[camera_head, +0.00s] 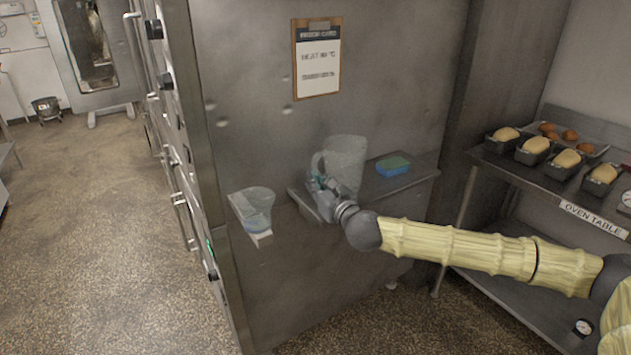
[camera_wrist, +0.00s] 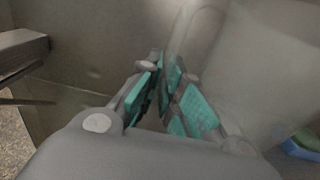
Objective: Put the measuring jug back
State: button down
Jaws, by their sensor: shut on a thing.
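The measuring jug (camera_head: 346,162) is clear and upright, over the left part of a small steel wall shelf. My gripper (camera_head: 322,183) is at the jug's left side, where its handle is. In the wrist view my gripper (camera_wrist: 168,92) has its teal finger pads closed around the lower part of the jug's handle (camera_wrist: 184,35). The jug's pale clear wall (camera_wrist: 265,70) fills the right of that view. I cannot tell whether the jug's base touches the shelf.
The steel shelf (camera_head: 405,183) holds a blue and green sponge (camera_head: 393,165) at its right. Another clear vessel (camera_head: 257,208) with bluish contents sits on a small wall bracket (camera_head: 262,239) to the left. A clipboard (camera_head: 317,58) hangs above. The oven table (camera_head: 530,172) with loaf tins stands right.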

jog(key=shift+f, duration=0.15)
jog(key=c, duration=1.6)
grip_release()
jog(key=b+v, duration=0.2)
jog(key=v, duration=1)
